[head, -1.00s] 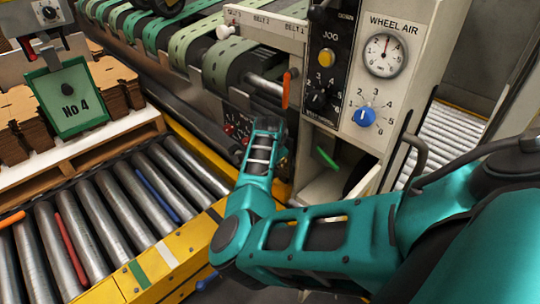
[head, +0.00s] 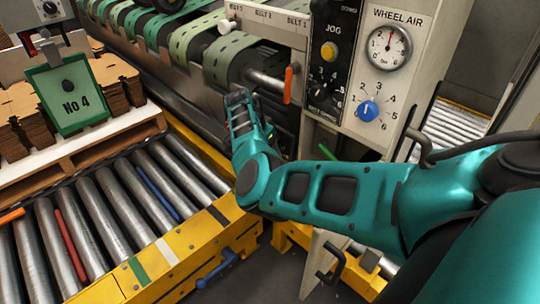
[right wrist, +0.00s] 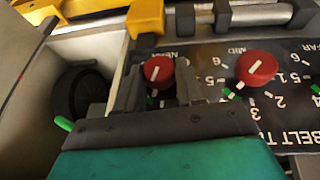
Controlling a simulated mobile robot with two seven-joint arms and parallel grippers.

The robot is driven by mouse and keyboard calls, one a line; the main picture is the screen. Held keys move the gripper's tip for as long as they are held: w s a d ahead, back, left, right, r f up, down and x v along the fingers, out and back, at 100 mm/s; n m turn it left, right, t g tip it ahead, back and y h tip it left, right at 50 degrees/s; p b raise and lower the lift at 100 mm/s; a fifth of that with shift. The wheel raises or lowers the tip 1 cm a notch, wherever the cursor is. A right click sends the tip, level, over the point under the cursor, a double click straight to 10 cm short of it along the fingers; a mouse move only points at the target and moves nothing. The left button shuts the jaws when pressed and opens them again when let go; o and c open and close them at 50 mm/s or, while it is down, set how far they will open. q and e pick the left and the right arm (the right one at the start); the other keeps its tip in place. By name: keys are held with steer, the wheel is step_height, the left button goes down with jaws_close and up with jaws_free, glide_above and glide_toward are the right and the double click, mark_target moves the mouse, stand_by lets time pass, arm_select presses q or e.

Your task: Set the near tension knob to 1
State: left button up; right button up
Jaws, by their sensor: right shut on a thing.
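The near tension knob (right wrist: 158,67) is a red round knob with a white pointer line, under the partly covered "NEAR" label in the right wrist view. My right gripper (right wrist: 158,80) is shut on it, one finger on each side. The numbers around this knob are hidden by my fingers. In the head view my right arm reaches to the panel under the belts and hides the knob. My left gripper is not in view.
The red mid knob (right wrist: 257,69) is close beside my right finger. In the head view, an orange lever (head: 289,85), the blue wheel air knob (head: 367,110) and a roller conveyor (head: 120,210) are around my arm.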

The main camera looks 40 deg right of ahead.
steer(key=shift+f+g+b, duration=0.15)
steer(key=shift+g+b, duration=0.35)
steer(key=shift+b, duration=0.15)
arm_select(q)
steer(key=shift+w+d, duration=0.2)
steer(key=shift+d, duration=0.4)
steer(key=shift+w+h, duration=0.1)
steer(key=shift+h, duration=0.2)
arm_select(e)
steer(key=o, duration=1)
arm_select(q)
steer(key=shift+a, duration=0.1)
arm_select(e)
steer(key=shift+o, duration=0.2)
arm_select(q)
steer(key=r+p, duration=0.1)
steer(key=p, duration=0.1)
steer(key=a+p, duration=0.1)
steer(key=p, duration=0.1)
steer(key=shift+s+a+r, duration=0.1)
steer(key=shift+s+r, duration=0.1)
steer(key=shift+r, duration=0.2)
arm_select(e)
steer(key=v, duration=1.3)
steer(key=shift+d, duration=0.1)
